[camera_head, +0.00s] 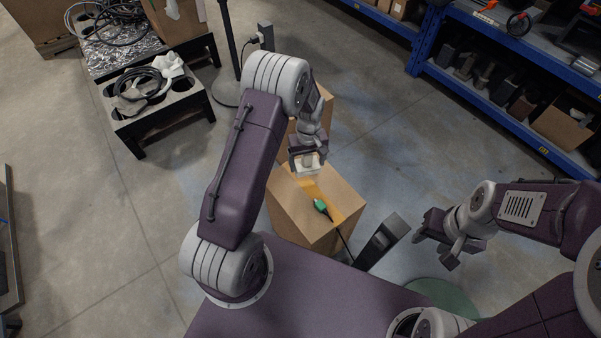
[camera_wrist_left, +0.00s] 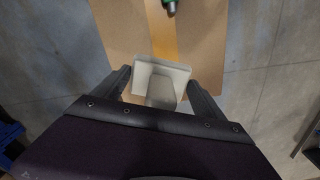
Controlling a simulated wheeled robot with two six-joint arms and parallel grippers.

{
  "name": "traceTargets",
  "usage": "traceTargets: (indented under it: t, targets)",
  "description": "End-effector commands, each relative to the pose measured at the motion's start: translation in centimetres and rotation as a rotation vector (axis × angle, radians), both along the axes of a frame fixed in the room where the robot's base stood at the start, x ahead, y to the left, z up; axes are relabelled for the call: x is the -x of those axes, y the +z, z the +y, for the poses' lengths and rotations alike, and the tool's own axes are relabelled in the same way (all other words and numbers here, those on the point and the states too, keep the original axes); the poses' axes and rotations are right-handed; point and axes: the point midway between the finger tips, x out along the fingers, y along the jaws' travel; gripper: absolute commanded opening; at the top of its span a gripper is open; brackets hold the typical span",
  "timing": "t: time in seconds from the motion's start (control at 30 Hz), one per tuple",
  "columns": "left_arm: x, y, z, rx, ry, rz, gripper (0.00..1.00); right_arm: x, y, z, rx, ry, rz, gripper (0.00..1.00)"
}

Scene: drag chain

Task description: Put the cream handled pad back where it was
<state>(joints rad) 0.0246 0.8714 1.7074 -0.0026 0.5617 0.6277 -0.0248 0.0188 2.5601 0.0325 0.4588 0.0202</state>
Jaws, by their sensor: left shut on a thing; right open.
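The cream handled pad (camera_head: 308,168) is at the far edge of a cardboard box top in the head view. It shows as a pale plate with a raised handle in the left wrist view (camera_wrist_left: 160,82). My left gripper (camera_head: 308,152) is shut on the pad's handle, with a finger on each side in the left wrist view (camera_wrist_left: 160,88). I cannot tell whether the pad touches the box. My right gripper (camera_head: 437,243) is open and empty at the right, apart from the box.
The cardboard box (camera_head: 295,205) has an orange stripe across its top. A green-headed tool (camera_head: 321,205) with a dark cable lies there. Another box stands behind. A dark post (camera_head: 385,238) stands to the right. Blue shelves (camera_head: 480,40) line the back right; a black stand (camera_head: 160,105) is left.

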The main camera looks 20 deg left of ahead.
Motion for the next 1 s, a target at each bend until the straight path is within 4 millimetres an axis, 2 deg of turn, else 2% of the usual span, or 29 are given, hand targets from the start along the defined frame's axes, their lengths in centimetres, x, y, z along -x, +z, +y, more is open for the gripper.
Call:
traceTargets:
  t: [0.03, 0.17, 0.33, 0.57, 0.87, 0.9, 0.93, 1.0]
  targets:
    - [0.3, -0.8, 1.0, 0.0, 0.004, 0.002, 0.49, 0.0, -0.5, 0.0, 0.0, 0.0, 0.0, 0.46]
    - [0.6, -1.4, 2.2, 0.0, 0.0, 0.0, 0.49, 0.0, -0.6, 0.0, 0.0, 0.0, 0.0, 0.46]
    - [0.6, -1.8, 2.3, 0.001, -0.003, 0.001, 0.49, 0.0, -0.8, 0.0, 0.0, 0.0, 0.0, 0.46]
    - [0.7, -5.6, 2.2, 0.0, -0.002, 0.002, 0.49, 0.0, -2.3, 0.0, 0.0, 0.0, 0.0, 0.46]
    - [0.6, -5.7, 2.2, -0.001, -0.002, -0.001, 0.49, 0.0, -2.2, 0.0, 0.0, 0.0, 0.0, 0.46]
    - [0.6, -5.6, 2.2, -0.001, -0.002, -0.001, 0.92, 0.0, -2.1, 0.0, 0.0, 0.0, 0.0, 0.46]
    - [0.6, -5.5, 2.2, -0.001, -0.002, -0.001, 1.0, 0.0, -2.1, 0.0, 0.0, 0.0, 0.0, 0.46]
    - [0.6, -5.5, 2.2, -0.001, -0.002, -0.001, 1.0, 0.0, -2.1, 0.0, 0.0, 0.0, 0.0, 0.46]
